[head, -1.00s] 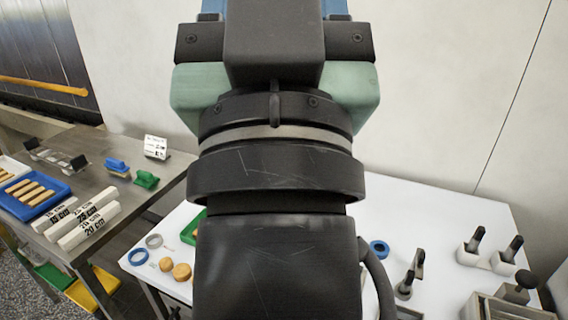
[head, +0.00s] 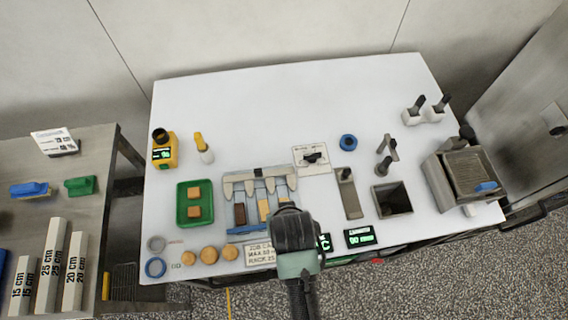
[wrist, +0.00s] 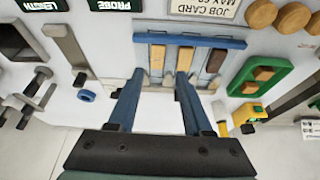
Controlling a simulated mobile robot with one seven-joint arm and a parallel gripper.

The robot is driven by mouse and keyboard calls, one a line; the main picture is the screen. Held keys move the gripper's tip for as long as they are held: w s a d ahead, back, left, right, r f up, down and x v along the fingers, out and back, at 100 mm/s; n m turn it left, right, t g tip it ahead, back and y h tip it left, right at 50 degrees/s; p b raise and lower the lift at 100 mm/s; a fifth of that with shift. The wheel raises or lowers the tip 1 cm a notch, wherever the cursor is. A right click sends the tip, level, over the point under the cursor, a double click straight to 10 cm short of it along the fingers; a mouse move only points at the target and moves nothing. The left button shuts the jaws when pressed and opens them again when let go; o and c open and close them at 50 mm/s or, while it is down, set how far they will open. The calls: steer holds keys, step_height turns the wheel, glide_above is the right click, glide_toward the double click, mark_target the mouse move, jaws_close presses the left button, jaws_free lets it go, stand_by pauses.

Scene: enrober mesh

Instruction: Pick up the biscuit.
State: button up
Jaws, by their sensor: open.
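Several pieces look like biscuits. A slotted rack (head: 276,181) holds a tan finger biscuit (head: 263,210) and a dark brown bar (head: 240,213). In the wrist view the rack holds one tan bar (wrist: 157,58), a second tan bar (wrist: 184,60) and the dark bar (wrist: 215,62). Round biscuits (head: 208,254) lie at the front left of the table, and two square ones (head: 194,212) are in a green tray (head: 182,218). My gripper (wrist: 160,80) is open and empty, its blue fingers above the rack side of the table. In the head view my wrist hides the fingers.
A job card (head: 260,254) lies in front of the rack. A yellow device (head: 163,150) stands at the left. A metal bin (head: 392,200) and a grey machine (head: 465,170) stand at the right. The back middle of the white table (head: 280,110) is clear.

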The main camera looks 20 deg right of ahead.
steer(key=shift+d+p+x, duration=0.15)
steer(key=shift+p+x, duration=0.2)
steer(key=shift+x, duration=2.15)
steer(key=shift+d+p+x, duration=0.1)
steer(key=shift+p+x, duration=0.2)
steer(key=shift+x, duration=2.15)
steer(key=shift+c, duration=0.3)
steer(key=c, duration=0.7)
